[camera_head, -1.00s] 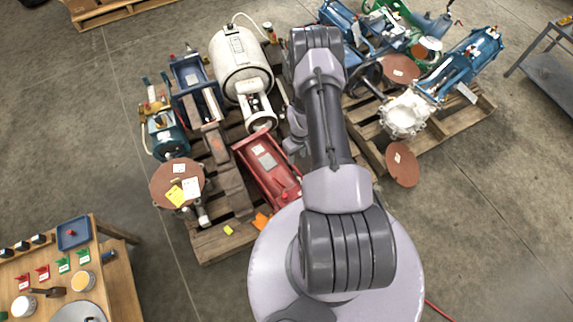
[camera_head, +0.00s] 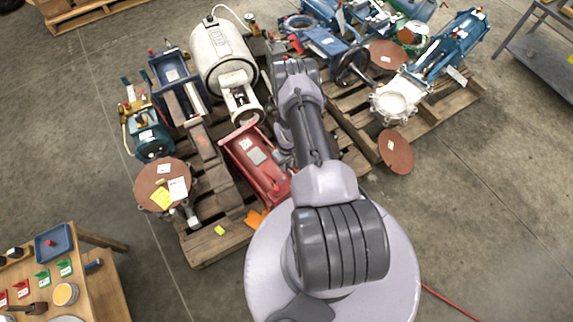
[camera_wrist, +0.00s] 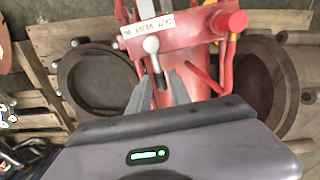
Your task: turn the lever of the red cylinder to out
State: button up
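The red cylinder (camera_head: 270,180) lies on the middle pallet, partly hidden by my arm in the head view. In the wrist view its red end block (camera_wrist: 195,30) carries a white label (camera_wrist: 147,25) with OUT, VENT and IN lettering, seen upside down. The lever (camera_wrist: 151,46) has a pale round knob and a short stem below the label. My gripper (camera_wrist: 158,73) is open, its two grey fingers apart. The lower stem shows between the fingertips; I cannot tell whether they touch it. In the head view the gripper is hidden.
A red round knob (camera_wrist: 231,22) and red-yellow hoses sit right of the lever. A white tank (camera_head: 222,58) and blue machines stand close by on pallets. A wooden table (camera_head: 95,285) with a blue tray (camera_head: 53,243) is at lower left. Open floor lies at the right.

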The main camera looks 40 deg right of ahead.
grip_shut()
dwell(1.2)
